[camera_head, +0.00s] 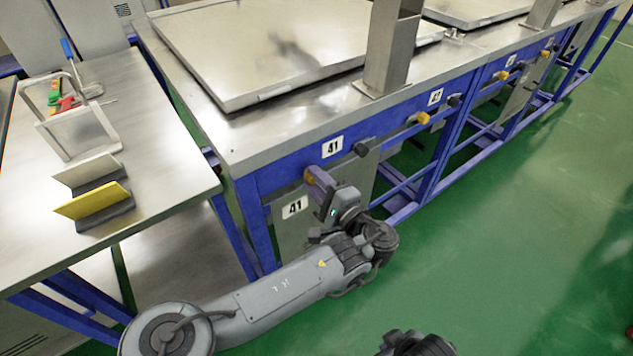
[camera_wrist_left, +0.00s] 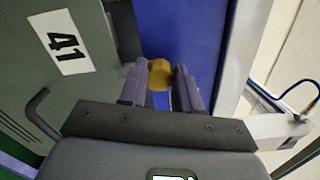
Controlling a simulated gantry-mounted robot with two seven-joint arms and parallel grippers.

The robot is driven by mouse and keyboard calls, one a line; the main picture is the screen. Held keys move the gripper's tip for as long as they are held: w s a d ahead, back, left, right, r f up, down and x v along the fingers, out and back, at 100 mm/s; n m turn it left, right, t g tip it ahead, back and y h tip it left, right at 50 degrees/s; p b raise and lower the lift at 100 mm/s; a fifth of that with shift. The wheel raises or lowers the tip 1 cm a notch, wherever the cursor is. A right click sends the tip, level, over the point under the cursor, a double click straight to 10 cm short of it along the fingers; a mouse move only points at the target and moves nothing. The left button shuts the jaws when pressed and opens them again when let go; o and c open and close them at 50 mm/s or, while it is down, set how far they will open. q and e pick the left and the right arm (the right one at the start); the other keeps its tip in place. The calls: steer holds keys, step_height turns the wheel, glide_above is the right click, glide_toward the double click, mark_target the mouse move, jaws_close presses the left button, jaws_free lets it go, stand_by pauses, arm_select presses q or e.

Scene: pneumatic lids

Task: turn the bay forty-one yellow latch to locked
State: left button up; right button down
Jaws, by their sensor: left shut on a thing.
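The bay forty-one yellow latch (camera_wrist_left: 160,74) is a rounded yellow knob on the blue frame rail. My left gripper (camera_head: 317,184) has come up to it below the upper 41 label (camera_head: 332,147). In the left wrist view, the two purple-grey fingers (camera_wrist_left: 160,88) are shut on the sides of the knob. In the head view the fingers cover most of the latch, so its turned angle cannot be told.
A black knob (camera_head: 361,149) sits right of the latch. A grey panel with another 41 label (camera_head: 294,207) hangs below. Bay 42 has its own yellow knob (camera_head: 423,118). A steel side table (camera_head: 150,190) stands left. The green floor (camera_head: 520,220) at right is clear.

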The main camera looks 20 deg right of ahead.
arm_select(q)
steer(key=o, duration=1.1)
steer(key=shift+c, duration=0.2)
